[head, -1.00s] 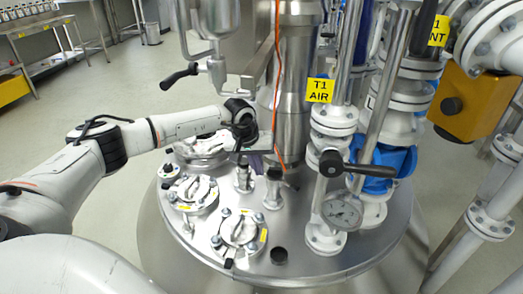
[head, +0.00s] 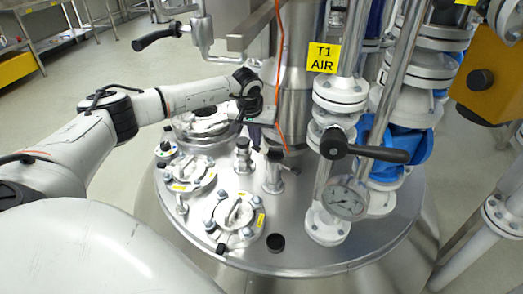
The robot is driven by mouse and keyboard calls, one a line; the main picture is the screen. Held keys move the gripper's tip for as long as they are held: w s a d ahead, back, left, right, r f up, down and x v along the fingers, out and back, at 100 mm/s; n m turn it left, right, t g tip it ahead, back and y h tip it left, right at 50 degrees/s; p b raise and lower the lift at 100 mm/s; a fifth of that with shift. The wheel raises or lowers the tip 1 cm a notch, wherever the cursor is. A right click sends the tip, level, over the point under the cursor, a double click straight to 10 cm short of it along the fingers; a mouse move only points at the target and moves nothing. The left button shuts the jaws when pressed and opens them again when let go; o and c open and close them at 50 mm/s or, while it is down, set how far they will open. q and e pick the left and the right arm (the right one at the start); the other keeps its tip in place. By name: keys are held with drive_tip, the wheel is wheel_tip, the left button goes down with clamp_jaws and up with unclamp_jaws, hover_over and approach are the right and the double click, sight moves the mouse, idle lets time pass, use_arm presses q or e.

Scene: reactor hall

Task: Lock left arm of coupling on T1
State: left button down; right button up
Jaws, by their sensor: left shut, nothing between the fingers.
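The T1 vessel top (head: 330,255) is a round shiny steel lid that carries several fittings. Two short upright steel fittings with dark caps stand near its middle, one at the left (head: 243,157) and one at the right (head: 273,172). The right one has a small side lever. I cannot tell for sure which is the coupling, nor whether its left arm is open or locked. My left gripper (head: 262,124) points down just above and behind these fittings, beside the steel column. It is shut and holds nothing; its fingertips are small and partly hidden. My right gripper is out of view.
A yellow T1 AIR sign (head: 323,57) hangs on the white flanged pipe. A black-handled valve (head: 365,151) and a gauge (head: 344,198) stand right of the fittings. Round clamped hatches (head: 234,215) lie in front. An orange cable (head: 281,75) hangs by the column.

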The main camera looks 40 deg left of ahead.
sight(256, 149)
use_arm(q)
drive_tip(key=shift+f+b, duration=1.75)
drive_tip(key=shift+f, duration=0.3)
drive_tip(key=shift+f+b, duration=0.5)
drive_tip(key=shift+b, duration=0.1)
drive_tip(key=shift+f, duration=0.2)
drive_tip(key=shift+a+p, duration=0.25)
drive_tip(key=shift+p, duration=0.15)
wheel_tip(256, 149, up, 6)
drive_tip(key=p, duration=0.5)
drive_tip(key=shift+f, duration=0.1)
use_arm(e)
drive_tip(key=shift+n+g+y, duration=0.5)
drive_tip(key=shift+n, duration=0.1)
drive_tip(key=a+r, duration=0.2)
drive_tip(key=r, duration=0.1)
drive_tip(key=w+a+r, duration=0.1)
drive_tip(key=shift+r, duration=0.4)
